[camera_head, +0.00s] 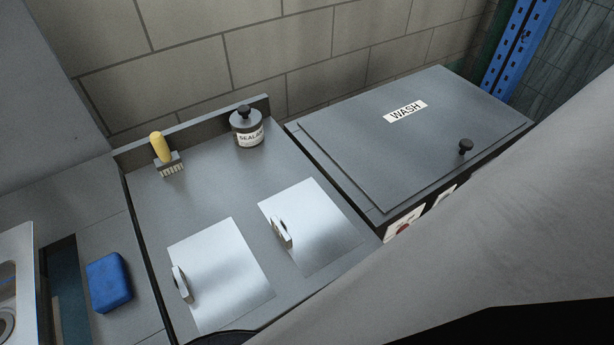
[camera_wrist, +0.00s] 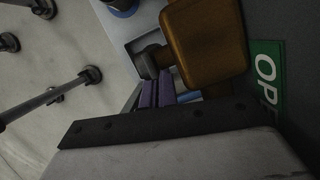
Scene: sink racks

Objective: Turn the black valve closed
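No part is plainly recognisable as the black valve. In the wrist view a small dark rounded knob (camera_wrist: 150,60) sits at the tips of my gripper (camera_wrist: 156,90), left of a brown-orange block (camera_wrist: 207,42). I cannot tell whether this knob is the valve or whether the fingers touch it. The two purple finger pads are close together and partly hidden behind the dark wrist edge. A green label (camera_wrist: 266,72) with the letters "OP" shows right of the block, partly cut off. My gripper is not in the head view; my grey arm covers its lower right.
A lidded wash unit (camera_head: 400,140) with a black knob (camera_head: 465,147) stands right. A blue sponge (camera_head: 109,282) lies left.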

